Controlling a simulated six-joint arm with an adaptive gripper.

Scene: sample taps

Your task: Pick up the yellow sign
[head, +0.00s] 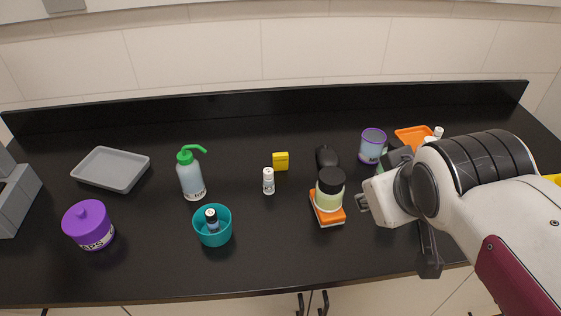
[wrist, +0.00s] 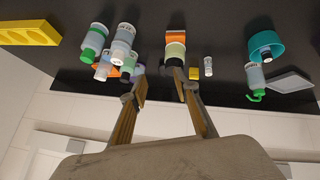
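The yellow sign (head: 281,161) is a small upright yellow block on the black counter, behind and right of a small white bottle (head: 268,181). It also shows in the wrist view (wrist: 194,73), small and just right of the right finger. My gripper (wrist: 158,84) is open with nothing between its fingers. In the head view my arm enters from the right, and the gripper is well to the right of the sign, partly hidden by the arm.
A jar with a black lid (head: 330,190) stands on an orange and white block (head: 327,208) between sign and gripper. A dark rounded object (head: 326,157) is behind it. A purple-rimmed cup (head: 372,147) and orange tray (head: 411,136) stand right.

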